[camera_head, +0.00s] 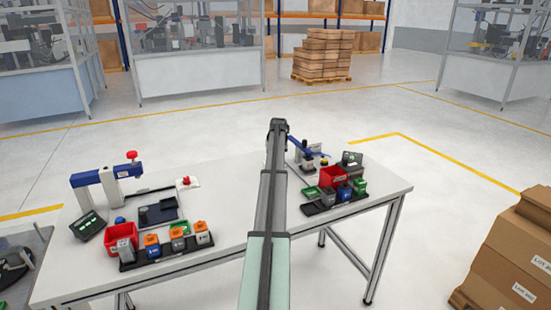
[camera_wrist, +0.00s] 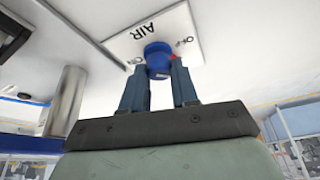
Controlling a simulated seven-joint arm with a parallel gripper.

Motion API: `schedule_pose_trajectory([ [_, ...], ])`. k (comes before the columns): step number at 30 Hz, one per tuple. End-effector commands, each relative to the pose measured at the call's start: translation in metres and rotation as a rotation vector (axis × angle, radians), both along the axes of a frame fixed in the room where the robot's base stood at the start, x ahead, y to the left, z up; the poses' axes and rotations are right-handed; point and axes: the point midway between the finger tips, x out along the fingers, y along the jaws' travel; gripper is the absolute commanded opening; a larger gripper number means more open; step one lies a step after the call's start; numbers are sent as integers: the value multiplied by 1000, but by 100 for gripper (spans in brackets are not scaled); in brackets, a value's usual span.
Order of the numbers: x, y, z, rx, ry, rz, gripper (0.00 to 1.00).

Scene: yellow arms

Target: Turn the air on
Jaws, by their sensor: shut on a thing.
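In the wrist view, a white plate (camera_wrist: 118,45) carries the word AIR, with OFF to the right and ON to the lower left. The lettering appears upside down. A round blue knob (camera_wrist: 158,56) stands out from this plate. A small red part shows at its right side, on the OFF side. My gripper (camera_wrist: 159,72) is shut on the blue knob, one finger on each side. In the head view, my arm hides the gripper and this plate.
In the head view, the white table (camera_head: 225,190) bears a left station with a red bin (camera_head: 121,231) and another plate with a red knob (camera_head: 187,182). A right station has another red bin (camera_head: 333,176). Cartons (camera_head: 510,250) stand at the right. In the wrist view, a metal post (camera_wrist: 66,100) stands left of my gripper.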

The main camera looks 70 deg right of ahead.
Motion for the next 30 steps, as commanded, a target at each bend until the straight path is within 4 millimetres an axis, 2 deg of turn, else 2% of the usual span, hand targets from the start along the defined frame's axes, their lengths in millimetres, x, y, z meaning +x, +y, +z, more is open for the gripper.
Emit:
schedule_pose_trajectory([
  [11, 1, 0, 0, -1, 2, -195, 0],
  [30, 3, -1, 0, -1, 2, -800, 0],
])
